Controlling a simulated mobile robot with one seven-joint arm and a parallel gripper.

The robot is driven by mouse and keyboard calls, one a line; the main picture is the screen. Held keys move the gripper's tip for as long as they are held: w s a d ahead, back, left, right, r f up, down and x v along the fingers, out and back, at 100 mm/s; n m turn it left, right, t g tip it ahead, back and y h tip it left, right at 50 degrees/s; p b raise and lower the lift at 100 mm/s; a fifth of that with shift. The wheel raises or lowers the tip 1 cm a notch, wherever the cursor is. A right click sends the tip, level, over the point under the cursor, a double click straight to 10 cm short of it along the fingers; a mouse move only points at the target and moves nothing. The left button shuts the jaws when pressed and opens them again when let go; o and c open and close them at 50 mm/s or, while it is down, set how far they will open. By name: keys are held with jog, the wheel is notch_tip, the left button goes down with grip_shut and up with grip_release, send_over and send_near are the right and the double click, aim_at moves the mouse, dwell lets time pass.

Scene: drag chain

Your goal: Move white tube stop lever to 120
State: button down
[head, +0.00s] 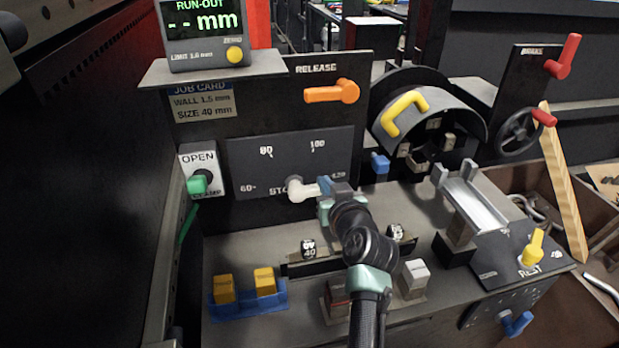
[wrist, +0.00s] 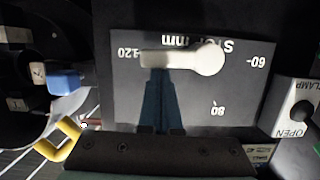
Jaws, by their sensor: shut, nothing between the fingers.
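The white tube stop lever (head: 302,191) sits on the dark stop dial plate (head: 250,160), marked 60, 80, 100 and 120. In the head view it points right. The upside-down wrist view shows its round hub and its arm (wrist: 185,58) pointing at the 120 mark (wrist: 131,53). My gripper (head: 325,186) is at the lever's free end. In the wrist view my blue fingers (wrist: 158,75) are shut together with nothing between them, against or just beside the lever arm near its tip; I cannot tell if they touch. The fingers hide the 100 mark there.
The green clamp lever (head: 197,185) is left of the dial and the orange release lever (head: 332,93) above it. A blue knob (head: 380,163) and the yellow-handled guard (head: 405,112) are to the right. Yellow blocks (head: 264,281) and a grey block (head: 415,274) stand below.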

jog(key=s+d+r+p, duration=0.1)
jog(key=s+r+p, duration=0.2)
jog(key=s+r, duration=0.3)
jog(key=v, duration=0.3)
jog(key=shift+s+f+p, duration=0.15)
jog(key=shift+s+p, duration=0.25)
jog(key=s+a+r+t+h, duration=0.1)
jog(key=s+a+r+t, duration=0.15)
jog(key=r, duration=1.05)
jog(key=s+a+r+t, duration=0.15)
jog(key=r+t, duration=0.25)
jog(key=r, duration=0.9)
jog(key=s+a+r+m+t+h, duration=0.2)
jog(key=s+r+t, duration=0.5)
jog(key=s+r, duration=1.05)
notch_tip(320, 180, up, 16)
jog(key=w+p, duration=0.1)
jog(key=p, duration=1.6)
jog(key=shift+w+g, duration=0.25)
jog(key=shift+g, duration=0.2)
